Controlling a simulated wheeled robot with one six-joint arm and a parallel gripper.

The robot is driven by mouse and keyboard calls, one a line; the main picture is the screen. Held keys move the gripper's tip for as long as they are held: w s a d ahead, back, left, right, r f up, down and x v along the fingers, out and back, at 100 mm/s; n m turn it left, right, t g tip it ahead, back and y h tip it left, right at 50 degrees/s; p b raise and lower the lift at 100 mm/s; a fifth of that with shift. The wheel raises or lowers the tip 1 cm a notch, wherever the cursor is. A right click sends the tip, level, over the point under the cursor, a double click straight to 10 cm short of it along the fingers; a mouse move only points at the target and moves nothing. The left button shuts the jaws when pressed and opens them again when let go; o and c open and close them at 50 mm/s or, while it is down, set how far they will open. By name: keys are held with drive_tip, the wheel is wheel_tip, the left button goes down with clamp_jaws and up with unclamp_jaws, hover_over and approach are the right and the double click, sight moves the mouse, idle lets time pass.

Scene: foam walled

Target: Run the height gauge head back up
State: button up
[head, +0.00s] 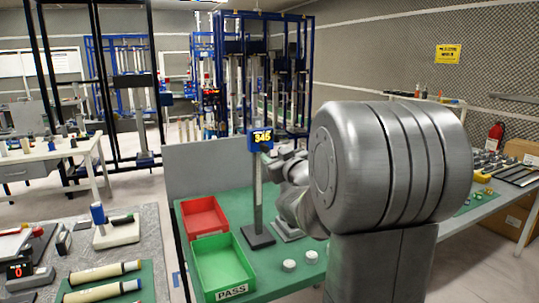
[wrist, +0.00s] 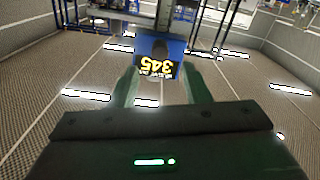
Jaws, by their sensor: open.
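The height gauge has a blue head (head: 262,136) with a display reading 345, near the top of its upright grey column (head: 258,190). Its dark base (head: 258,237) stands on the green bench mat. In the wrist view the blue head (wrist: 172,70) appears upside down, with a dark round part in its middle. My gripper (wrist: 162,80) is open, with one finger on each side of the lower part of the head in that view. I cannot tell whether the fingers touch it. In the head view my arm hides much of the gripper.
A red bin (head: 203,217) and a green bin (head: 222,262) marked PASS stand left of the gauge. A grey panel (head: 205,165) rises behind them. Small white round pieces (head: 289,265) lie near the base. A side table (head: 85,235) with tools is at left.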

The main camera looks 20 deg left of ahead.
sight(266, 149)
drive_tip(key=v, duration=0.8)
drive_tip(key=shift+s+d, duration=0.2)
drive_tip(key=shift+w+a, duration=0.1)
drive_tip(key=shift+a, duration=0.05)
drive_tip(key=p+x, duration=0.1)
drive_tip(key=x, duration=1.1)
drive_tip(key=shift+w+a, duration=0.25)
drive_tip(key=shift+w, duration=0.05)
drive_tip(key=shift+w+a+f+b, duration=0.15)
drive_tip(key=shift+f+b, duration=0.05)
drive_tip(key=shift+f, duration=0.2)
drive_tip(key=shift+w+a+f+b, duration=0.1)
drive_tip(key=shift+a+f+b, duration=0.05)
drive_tip(key=shift+f, duration=0.25)
